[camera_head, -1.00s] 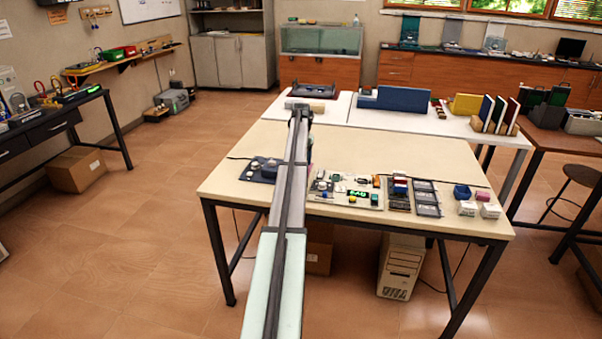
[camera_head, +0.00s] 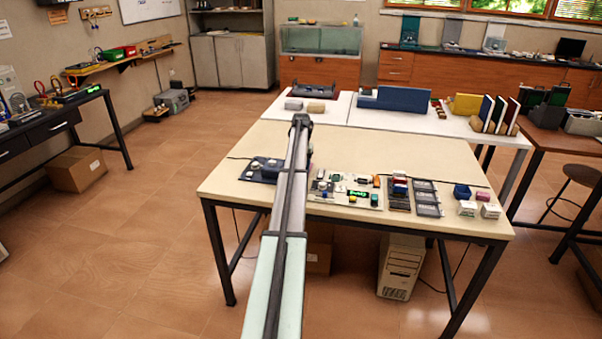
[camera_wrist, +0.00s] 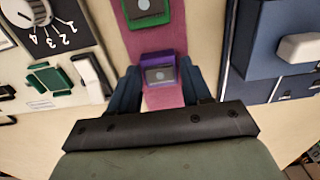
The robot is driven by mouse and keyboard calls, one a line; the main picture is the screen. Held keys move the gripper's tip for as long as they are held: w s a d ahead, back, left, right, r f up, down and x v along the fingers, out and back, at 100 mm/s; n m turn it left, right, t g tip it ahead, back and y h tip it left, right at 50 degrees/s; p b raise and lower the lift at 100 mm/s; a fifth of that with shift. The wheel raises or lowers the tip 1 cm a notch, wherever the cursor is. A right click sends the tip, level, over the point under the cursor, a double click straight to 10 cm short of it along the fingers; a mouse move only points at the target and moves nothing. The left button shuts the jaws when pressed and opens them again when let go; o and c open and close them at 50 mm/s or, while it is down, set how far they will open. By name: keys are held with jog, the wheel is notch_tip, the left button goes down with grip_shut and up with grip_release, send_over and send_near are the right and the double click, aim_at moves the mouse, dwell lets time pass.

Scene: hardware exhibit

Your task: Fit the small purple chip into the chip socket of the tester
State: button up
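In the wrist view the small purple chip (camera_wrist: 159,69), with a grey centre, is on a magenta strip. My gripper (camera_wrist: 160,72) has one dark blue finger on each side of it; the fingers look open, with narrow gaps, and no firm contact shows. A cream panel on the left has a numbered dial (camera_wrist: 27,12) and a green square fitting (camera_wrist: 48,79) beside a white lever; I cannot tell for sure that this is the chip socket. In the head view my arm hides the gripper and the chip. A board with a lit green display (camera_head: 357,194) lies on the table.
A green chip (camera_wrist: 146,9) sits farther along the strip. A blue device (camera_wrist: 275,45) with a white block stands close on the right. In the head view, dark trays (camera_head: 426,197), a blue bin (camera_head: 462,192) and small white boxes (camera_head: 467,208) lie right. The table's rear (camera_head: 390,150) is clear.

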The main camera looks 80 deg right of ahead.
jog(key=c, duration=0.6)
jog(key=shift+r, duration=3.25)
jog(key=o, duration=0.4)
jog(key=c, duration=0.3)
jog(key=shift+s+a+r, duration=0.15)
jog(key=shift+s+r, duration=0.1)
jog(key=shift+s, duration=2.25)
jog(key=shift+s+a+r, duration=0.1)
jog(key=shift+s+r, duration=0.1)
jog(key=shift+s, duration=2.3)
jog(key=shift+s+a+r, duration=0.15)
jog(key=shift+s+r, duration=0.1)
jog(key=shift+s, duration=2.25)
jog(key=shift+c, duration=0.2)
